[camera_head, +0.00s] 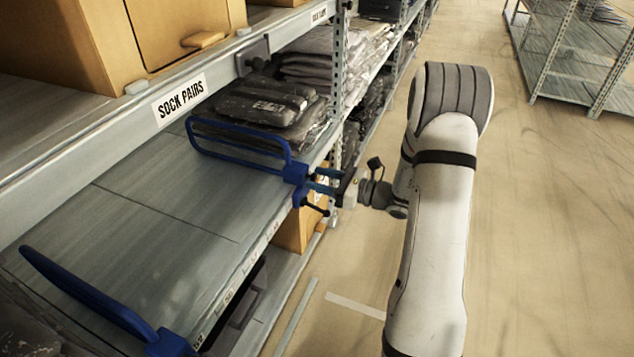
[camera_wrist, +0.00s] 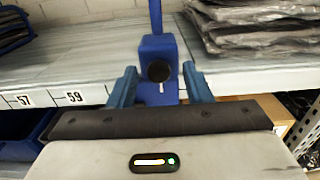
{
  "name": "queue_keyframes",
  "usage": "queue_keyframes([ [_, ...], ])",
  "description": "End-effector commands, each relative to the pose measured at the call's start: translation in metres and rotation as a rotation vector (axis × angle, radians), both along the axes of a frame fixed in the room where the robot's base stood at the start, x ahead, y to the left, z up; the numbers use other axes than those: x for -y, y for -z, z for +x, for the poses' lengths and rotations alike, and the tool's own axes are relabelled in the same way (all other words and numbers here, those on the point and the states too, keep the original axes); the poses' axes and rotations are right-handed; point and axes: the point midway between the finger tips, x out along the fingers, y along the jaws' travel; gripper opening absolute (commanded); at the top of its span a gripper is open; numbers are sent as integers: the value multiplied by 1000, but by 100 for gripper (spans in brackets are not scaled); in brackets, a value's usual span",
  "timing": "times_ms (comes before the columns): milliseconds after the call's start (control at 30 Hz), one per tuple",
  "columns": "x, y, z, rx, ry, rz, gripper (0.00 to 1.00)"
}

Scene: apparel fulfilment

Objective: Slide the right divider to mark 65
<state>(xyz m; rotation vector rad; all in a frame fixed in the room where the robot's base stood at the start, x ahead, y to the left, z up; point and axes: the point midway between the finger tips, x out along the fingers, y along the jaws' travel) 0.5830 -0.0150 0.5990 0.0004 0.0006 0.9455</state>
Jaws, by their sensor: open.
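The right divider (camera_head: 240,131) is a blue loop frame standing on the grey shelf, with a blue clamp (camera_head: 295,173) at the shelf's front edge. In the wrist view the clamp (camera_wrist: 158,50) has a round black knob and stands upright in the middle. My gripper (camera_head: 318,181) is open at the clamp. In the wrist view its two blue fingers (camera_wrist: 160,88) stand on either side of the clamp's lower part; I cannot tell if they touch it. Scale marks 57 and 59 (camera_wrist: 73,97) show left of the clamp. The mark at the clamp is hidden.
Another blue divider (camera_head: 88,297) stands at the near left of the shelf (camera_head: 150,235), with bare shelf between the two. Bagged dark garments (camera_head: 270,105) lie just beyond the right divider. A "SOCK PAIRS" label (camera_head: 180,98) is on the shelf above. The aisle floor (camera_head: 545,200) is clear.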

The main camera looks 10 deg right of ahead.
Motion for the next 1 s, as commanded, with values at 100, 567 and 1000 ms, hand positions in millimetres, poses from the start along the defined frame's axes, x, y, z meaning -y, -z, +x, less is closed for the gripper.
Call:
queue_keyframes([
  [100,-4,0,3,1,1,-1,45],
  [567,-4,0,3,0,2,0,27],
  [1000,-4,0,3,0,2,0,0],
])
